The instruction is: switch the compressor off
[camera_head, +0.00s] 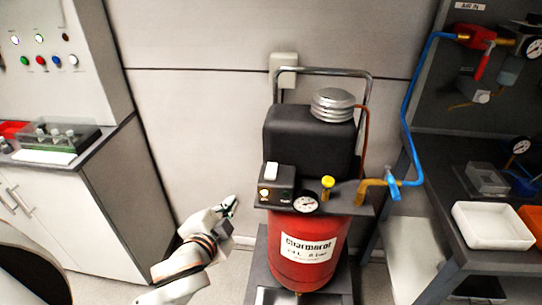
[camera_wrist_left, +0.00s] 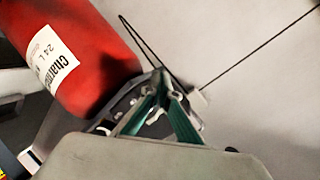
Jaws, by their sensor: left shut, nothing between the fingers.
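The compressor has a red tank (camera_head: 318,272) with a white label and a black motor housing (camera_head: 300,140) above. Its small black switch box (camera_head: 283,182) carries a pale rocker switch (camera_head: 271,170) on top and a lit lamp on its front. My left gripper (camera_head: 232,204) is shut and empty, to the left of the switch box and a little lower, apart from it. In the left wrist view the fingers (camera_wrist_left: 163,88) meet, with the red tank (camera_wrist_left: 85,55) beyond them at upper left. The switch is not clearly seen there. My right gripper is not in view.
A pressure gauge (camera_head: 305,204), a yellow knob (camera_head: 327,182) and a blue valve handle (camera_head: 393,186) sit right of the switch box. A blue hose (camera_head: 408,110) rises to the wall panel. A cabinet (camera_head: 105,205) stands at left; a bench with a white tray (camera_head: 490,240) at right.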

